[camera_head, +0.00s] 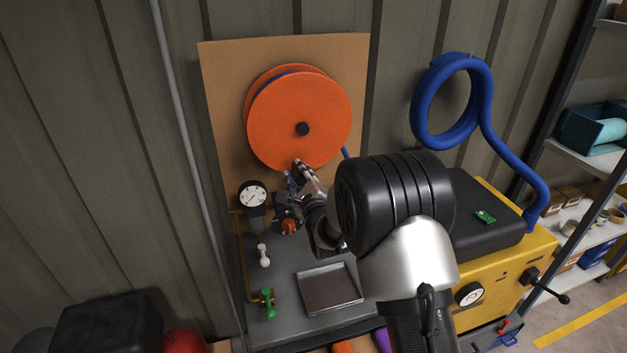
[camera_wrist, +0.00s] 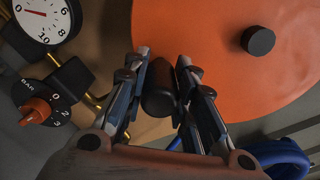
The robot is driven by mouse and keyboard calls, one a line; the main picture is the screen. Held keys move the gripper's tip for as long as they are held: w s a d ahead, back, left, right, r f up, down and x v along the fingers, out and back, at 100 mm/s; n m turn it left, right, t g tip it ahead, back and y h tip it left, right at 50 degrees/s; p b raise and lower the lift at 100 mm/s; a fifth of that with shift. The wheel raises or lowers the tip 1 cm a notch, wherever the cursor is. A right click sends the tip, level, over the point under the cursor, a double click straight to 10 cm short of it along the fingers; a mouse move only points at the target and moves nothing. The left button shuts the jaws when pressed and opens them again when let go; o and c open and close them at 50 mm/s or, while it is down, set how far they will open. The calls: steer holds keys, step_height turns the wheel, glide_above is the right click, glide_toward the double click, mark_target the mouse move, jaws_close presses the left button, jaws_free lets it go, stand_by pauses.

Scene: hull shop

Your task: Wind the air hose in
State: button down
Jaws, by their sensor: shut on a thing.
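The orange hose reel (camera_head: 300,115) is mounted on a brown board (camera_head: 225,80) on the wall, with a black hub (camera_head: 302,129) at its centre. Blue hose (camera_head: 345,153) shows at the reel's right edge and between its discs. My gripper (camera_head: 297,175) is at the reel's lower edge. In the wrist view, the jaws (camera_wrist: 163,58) are closed around a dark, short cylindrical handle (camera_wrist: 158,92) in front of the orange disc (camera_wrist: 225,65). My arm hides part of the bench and hose.
A pressure gauge (camera_head: 252,194) and an orange regulator knob (camera_head: 289,225) sit close below the reel. White (camera_head: 264,256) and green (camera_head: 269,304) valve handles and a metal tray (camera_head: 331,289) are lower. A yellow machine (camera_head: 480,270) and coiled blue hose (camera_head: 421,100) are right.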

mark_target(283, 163)
steer(key=shift+s+a+r+b, duration=0.15)
steer(key=shift+a+b, duration=0.15)
steer(key=shift+a, duration=0.25)
steer(key=shift+s+a+r+b, duration=0.2)
steer(key=shift+a+b, duration=0.15)
steer(key=shift+a, duration=0.15)
steer(key=shift+s+a+r+b, duration=0.15)
steer(key=shift+a+b, duration=0.15)
steer(key=shift+a, duration=0.25)
steer(key=c, duration=1.3)
jaws_free()
steer(key=shift+w, duration=0.1)
steer(key=shift+c, duration=0.2)
steer(key=shift+o, duration=0.2)
steer(key=shift+s+d, duration=0.15)
steer(key=shift+s, duration=0.05)
steer(key=v, duration=1.1)
steer(key=shift+s, duration=0.3)
